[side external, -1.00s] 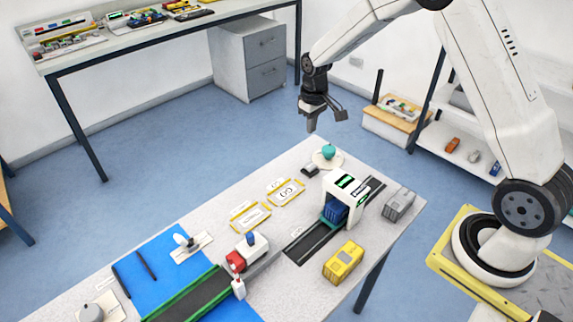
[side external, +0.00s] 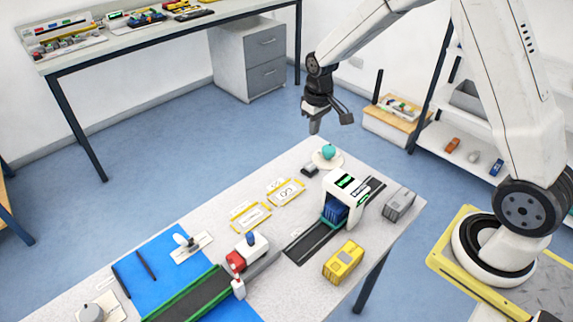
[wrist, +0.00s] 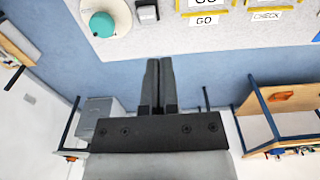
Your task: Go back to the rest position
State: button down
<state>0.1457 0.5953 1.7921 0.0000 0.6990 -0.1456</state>
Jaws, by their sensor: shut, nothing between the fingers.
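My gripper (side external: 314,127) hangs above the far edge of the work table (side external: 316,222), near its back corner, pointing down. In the wrist view its two fingers (wrist: 157,80) lie side by side, shut, with nothing held. The table edge shows beyond the fingertips in that view. A teal knob on a round cream base (side external: 328,153) sits on the table just below and right of my gripper, apart from it. It also shows in the wrist view (wrist: 102,24).
A white and green gantry (side external: 345,196) stands over a dark lane with a blue block. A yellow container (side external: 343,262), a grey container (side external: 399,204) and a red and white truck (side external: 247,252) stand nearby. Shelves (side external: 470,150) stand at right. Open floor lies behind the table.

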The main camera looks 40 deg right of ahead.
jog(key=s+a+r+t, duration=0.1)
jog(key=s+a, duration=0.2)
jog(key=s, duration=0.6)
jog(key=s+a+r+t, duration=0.1)
jog(key=s+a+r, duration=0.1)
jog(key=s, duration=0.7)
jog(key=shift+a+r, duration=0.2)
jog(key=shift+a, duration=0.7)
